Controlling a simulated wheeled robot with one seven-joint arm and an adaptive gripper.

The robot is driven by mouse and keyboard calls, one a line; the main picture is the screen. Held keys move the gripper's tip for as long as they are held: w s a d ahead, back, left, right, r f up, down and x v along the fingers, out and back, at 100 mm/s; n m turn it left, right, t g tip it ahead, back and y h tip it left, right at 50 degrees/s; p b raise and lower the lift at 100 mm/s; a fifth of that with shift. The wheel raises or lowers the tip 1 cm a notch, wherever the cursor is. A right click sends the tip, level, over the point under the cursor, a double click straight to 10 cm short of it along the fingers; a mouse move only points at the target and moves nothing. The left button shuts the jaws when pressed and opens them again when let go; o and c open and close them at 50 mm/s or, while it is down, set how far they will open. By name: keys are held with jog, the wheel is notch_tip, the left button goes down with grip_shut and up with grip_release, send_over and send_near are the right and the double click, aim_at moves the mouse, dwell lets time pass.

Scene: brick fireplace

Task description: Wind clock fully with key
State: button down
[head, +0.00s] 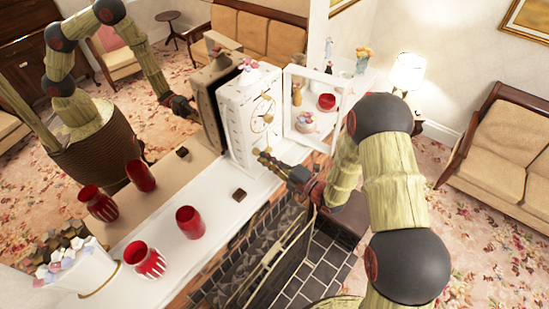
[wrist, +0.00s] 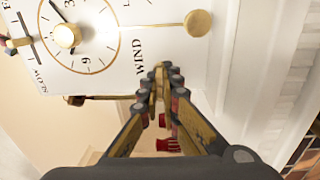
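The white clock (head: 252,115) stands upright on the mantel, its dial facing right. Its glazed door (head: 318,128) is swung open to the right. In the wrist view the clock face (wrist: 98,68) shows sideways, with the word WIND beside a gold pendulum disc (wrist: 197,23). My gripper (head: 262,158) is in front of the lower dial. In the wrist view its fingertips (wrist: 160,78) come together around a narrow gold piece (wrist: 158,92), which looks like the key. Its far end is hidden, so I cannot tell whether it touches the clock. A brass rod (wrist: 108,98) shows left of the fingers.
Several red vases (head: 190,222) and a small dark block (head: 239,195) stand on the white mantel (head: 215,205). A white flower pot (head: 85,272) is at its near end. The mirror behind reflects the room. The brick fireplace (head: 290,255) lies below, right of the mantel.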

jog(key=shift+r, duration=0.15)
jog(key=m, duration=0.4)
jog(key=shift+w+m, duration=0.1)
jog(key=shift+m, duration=0.3)
jog(key=shift+a, duration=0.1)
jog(key=m, duration=0.2)
jog(key=shift+m, duration=0.3)
jog(key=shift+m+h, duration=0.3)
jog(key=shift+m, duration=0.8)
jog(key=shift+r, duration=0.1)
jog(key=m, duration=0.4)
jog(key=shift+m, duration=0.3)
